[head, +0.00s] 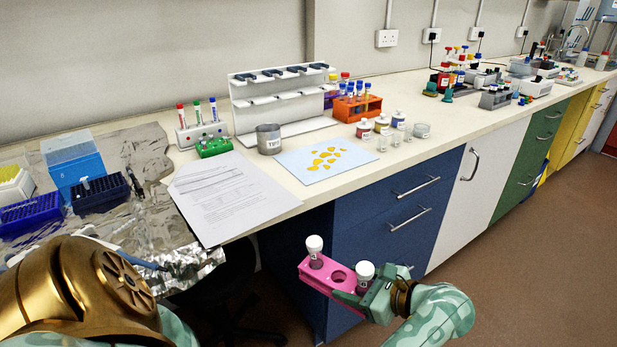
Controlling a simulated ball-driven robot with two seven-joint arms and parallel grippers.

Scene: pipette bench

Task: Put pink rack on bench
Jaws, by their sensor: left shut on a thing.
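The pink rack (331,279) is in the lower middle of the head view, in front of the blue cabinet and over the floor. It carries two white-capped bottles, one (315,251) at its left end and one (365,277) at its right end; an empty hole shows between them. My left gripper (357,295), with green fingers, is shut on the rack's right end. The bench (322,193) runs from the left to the far right, behind and above the rack in the picture. My right gripper is not in view.
On the near bench lie a paper sheet (222,197) and a light blue mat (318,165) with orange pieces. Behind are a metal beaker (269,139), a pipette stand (285,101) and an orange rack (352,110). A bare bench strip lies right of the small cups.

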